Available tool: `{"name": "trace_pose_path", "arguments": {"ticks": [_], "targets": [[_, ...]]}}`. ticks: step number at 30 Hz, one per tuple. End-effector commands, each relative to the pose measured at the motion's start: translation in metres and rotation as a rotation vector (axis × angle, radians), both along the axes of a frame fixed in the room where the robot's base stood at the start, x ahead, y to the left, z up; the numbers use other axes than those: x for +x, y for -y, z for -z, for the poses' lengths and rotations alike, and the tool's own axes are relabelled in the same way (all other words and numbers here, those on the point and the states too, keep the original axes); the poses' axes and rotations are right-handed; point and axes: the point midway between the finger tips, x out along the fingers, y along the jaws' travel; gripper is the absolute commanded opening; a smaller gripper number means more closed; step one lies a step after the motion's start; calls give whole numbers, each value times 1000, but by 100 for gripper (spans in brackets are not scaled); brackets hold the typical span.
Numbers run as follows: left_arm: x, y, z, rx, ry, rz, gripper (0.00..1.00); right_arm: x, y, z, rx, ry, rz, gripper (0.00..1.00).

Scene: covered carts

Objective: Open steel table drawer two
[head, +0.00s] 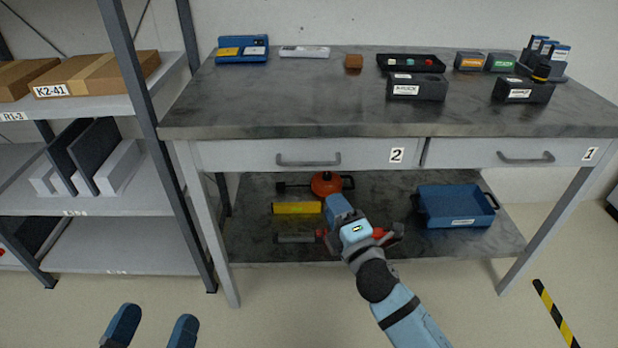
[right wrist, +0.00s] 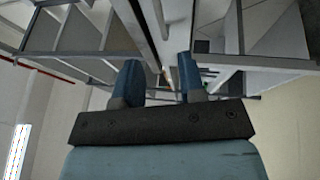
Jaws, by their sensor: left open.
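The steel table (head: 290,100) has a dark grey top. Drawer two (head: 365,153), marked "2", is the left drawer under the top; it looks shut, with its front in line with drawer one. Its grey bar handle (head: 308,160) is clear of both grippers. My right gripper (head: 338,205) is below and slightly right of that handle in the head view, in front of the lower shelf. In the right wrist view its two blue fingers (right wrist: 158,80) stand apart, with nothing held between them. My left gripper (head: 152,322) is open and empty at the bottom left, well away from the table.
Drawer one (head: 465,152) is to the right. The lower shelf (head: 380,205) holds a blue crate (head: 455,220), an orange item (head: 326,183) and a yellow item (head: 297,208). A shelving rack (head: 160,100) stands close to the table's left side. The floor in front is clear.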

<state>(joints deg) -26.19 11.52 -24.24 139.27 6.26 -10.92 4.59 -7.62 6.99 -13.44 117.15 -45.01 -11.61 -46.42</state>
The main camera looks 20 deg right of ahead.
Motion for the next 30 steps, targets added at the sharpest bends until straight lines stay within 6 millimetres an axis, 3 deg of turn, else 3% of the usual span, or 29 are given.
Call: {"name": "trace_pose_path", "arguments": {"ticks": [5,18,24,30], "targets": [[0,0,3,4,-9,3,93,22,-2,-5,-3,4,0,37],[2,2,26,36,-71,21,93,106,-13,-19,-1,2,-1,37],[2,3,32,45,-94,28,93,127,-15,-24,0,1,1,37],[2,3,33,47,-99,31,93,132,-16,-25,1,-1,0,37]]}}
